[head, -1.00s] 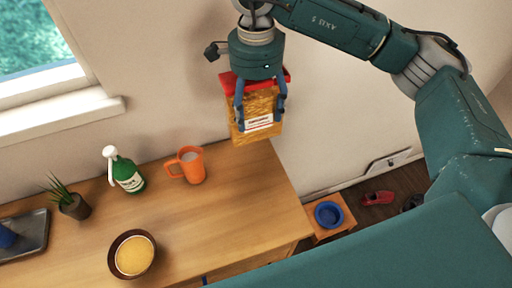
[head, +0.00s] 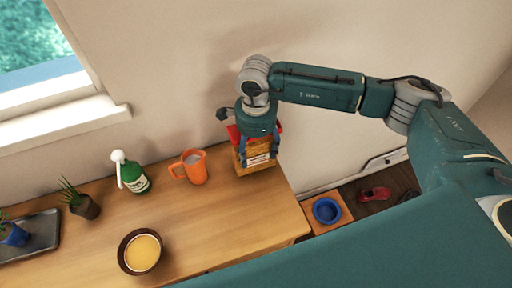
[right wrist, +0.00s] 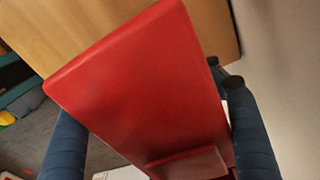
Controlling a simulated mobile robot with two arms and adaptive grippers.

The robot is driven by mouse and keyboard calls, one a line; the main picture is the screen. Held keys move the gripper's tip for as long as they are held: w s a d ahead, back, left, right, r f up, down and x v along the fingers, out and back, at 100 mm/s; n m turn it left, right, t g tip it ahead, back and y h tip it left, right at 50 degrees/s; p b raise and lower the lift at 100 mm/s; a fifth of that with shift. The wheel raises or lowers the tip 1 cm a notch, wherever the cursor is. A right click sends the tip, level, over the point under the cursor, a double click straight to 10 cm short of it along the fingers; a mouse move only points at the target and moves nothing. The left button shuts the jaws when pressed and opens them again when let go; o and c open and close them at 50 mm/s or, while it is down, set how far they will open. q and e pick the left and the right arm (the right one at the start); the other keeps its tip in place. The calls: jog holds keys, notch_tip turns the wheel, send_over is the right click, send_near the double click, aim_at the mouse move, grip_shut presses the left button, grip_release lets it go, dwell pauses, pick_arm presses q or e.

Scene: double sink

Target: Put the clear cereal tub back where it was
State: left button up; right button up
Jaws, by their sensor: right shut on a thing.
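The clear cereal tub (head: 255,160) has a red lid, brown cereal inside and a white label. It is upright at the back right corner of the wooden counter, by the wall. My right gripper (head: 259,158) is above it with its blue fingers shut on its sides. I cannot tell whether the tub's base touches the counter. In the right wrist view the red lid (right wrist: 150,85) fills the middle, with a blue finger on each side. My left gripper is not in view.
An orange mug (head: 195,168) stands just left of the tub. Further left are a green spray bottle (head: 133,178), a potted plant (head: 85,205), a bowl of yellow food (head: 142,253) and a grey tray (head: 40,240). A blue bowl (head: 326,211) sits lower, beyond the counter's right edge.

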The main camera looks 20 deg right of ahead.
jog(key=shift+f+b, duration=0.2)
jog(key=shift+b, duration=0.1)
jog(key=o, duration=1.6)
jog(key=shift+r, duration=0.1)
jog(key=shift+r+p, duration=0.25)
jog(key=shift+p, duration=0.1)
jog(key=shift+r+b, duration=0.35)
notch_tip(320, 180, up, 10)
jog(key=b, duration=0.3)
jog(key=shift+f, duration=0.15)
jog(key=shift+r, duration=0.7)
